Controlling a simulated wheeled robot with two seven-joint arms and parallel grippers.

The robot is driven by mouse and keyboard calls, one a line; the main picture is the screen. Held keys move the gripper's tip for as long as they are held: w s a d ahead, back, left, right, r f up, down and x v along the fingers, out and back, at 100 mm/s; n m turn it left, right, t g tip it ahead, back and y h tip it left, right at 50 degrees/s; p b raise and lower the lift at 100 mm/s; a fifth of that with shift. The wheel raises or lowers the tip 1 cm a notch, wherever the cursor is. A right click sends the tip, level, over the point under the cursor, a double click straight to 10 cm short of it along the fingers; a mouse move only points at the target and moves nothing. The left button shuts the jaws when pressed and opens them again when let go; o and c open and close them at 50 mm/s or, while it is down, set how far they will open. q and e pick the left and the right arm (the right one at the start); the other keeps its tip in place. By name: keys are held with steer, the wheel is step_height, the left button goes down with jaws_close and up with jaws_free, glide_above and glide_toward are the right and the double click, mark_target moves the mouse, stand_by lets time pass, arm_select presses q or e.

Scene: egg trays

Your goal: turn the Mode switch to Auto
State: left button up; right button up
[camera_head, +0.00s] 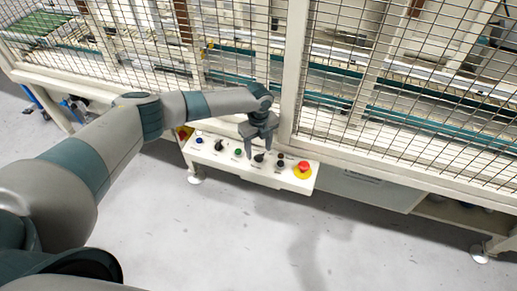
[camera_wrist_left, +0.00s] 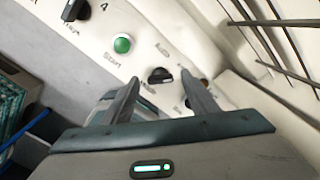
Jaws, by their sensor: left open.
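The Mode switch (camera_head: 259,157) is a black rotary knob on the white control panel (camera_head: 232,166), right of the green Start button (camera_head: 238,153). In the left wrist view the Mode switch (camera_wrist_left: 161,75) lies between the fingertips, with small partly blurred lettering around it. Its pointer direction is hard to make out. My left gripper (camera_head: 260,147) is over the switch with its fingers pointing down at the panel. In the wrist view my left gripper (camera_wrist_left: 160,85) is open, with a finger on each side of the knob and gaps visible. My right gripper is not in view.
A red emergency stop (camera_head: 303,170) on yellow sits at the panel's right end, with a small dark control (camera_head: 280,161) beside it. Another black knob (camera_head: 219,146) is left of Start. A wire mesh fence (camera_head: 240,60) and its post stand behind the panel. The floor in front is clear.

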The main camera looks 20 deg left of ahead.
arm_select(q)
steer(key=shift+f, duration=0.5)
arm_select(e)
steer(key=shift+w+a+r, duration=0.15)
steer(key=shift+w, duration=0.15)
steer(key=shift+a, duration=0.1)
arm_select(q)
steer(key=shift+c, duration=0.7)
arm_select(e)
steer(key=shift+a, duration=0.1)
arm_select(q)
steer(key=c, duration=0.9)
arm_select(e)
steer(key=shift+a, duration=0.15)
